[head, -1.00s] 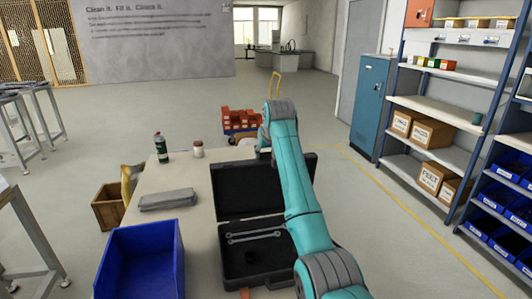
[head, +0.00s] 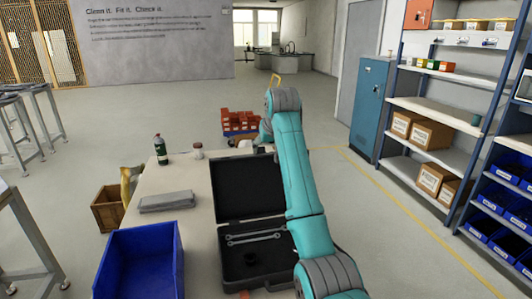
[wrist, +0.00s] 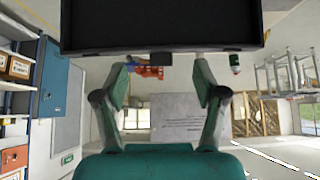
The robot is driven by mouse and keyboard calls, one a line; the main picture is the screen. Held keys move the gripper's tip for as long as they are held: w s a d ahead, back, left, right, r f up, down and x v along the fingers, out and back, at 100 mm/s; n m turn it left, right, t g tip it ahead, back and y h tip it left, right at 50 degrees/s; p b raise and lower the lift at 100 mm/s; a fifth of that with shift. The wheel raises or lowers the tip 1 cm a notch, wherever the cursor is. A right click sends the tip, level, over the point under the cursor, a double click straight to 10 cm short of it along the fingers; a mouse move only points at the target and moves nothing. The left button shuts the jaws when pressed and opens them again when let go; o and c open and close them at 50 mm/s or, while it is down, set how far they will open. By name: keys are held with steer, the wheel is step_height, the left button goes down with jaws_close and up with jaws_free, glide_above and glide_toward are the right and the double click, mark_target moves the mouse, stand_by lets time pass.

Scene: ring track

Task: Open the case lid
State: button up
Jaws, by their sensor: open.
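The black case (head: 228,268) lies on the table with its lid (head: 235,190) raised, standing up at the far side of the base. Two wrenches (head: 255,238) and a small dark round piece (head: 262,263) lie in the base. In the wrist view the lid (wrist: 160,28) fills the top as a dark panel. My gripper (wrist: 164,62) is open and empty, its two fingers apart with their tips close to the lid's edge; I cannot tell if they touch it. In the head view my arm hides the lid's right part and most of the gripper.
Shelves (head: 440,110) line the right; the floor between is open.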

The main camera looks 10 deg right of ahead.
steer(key=v, duration=0.7)
steer(key=shift+r, duration=0.1)
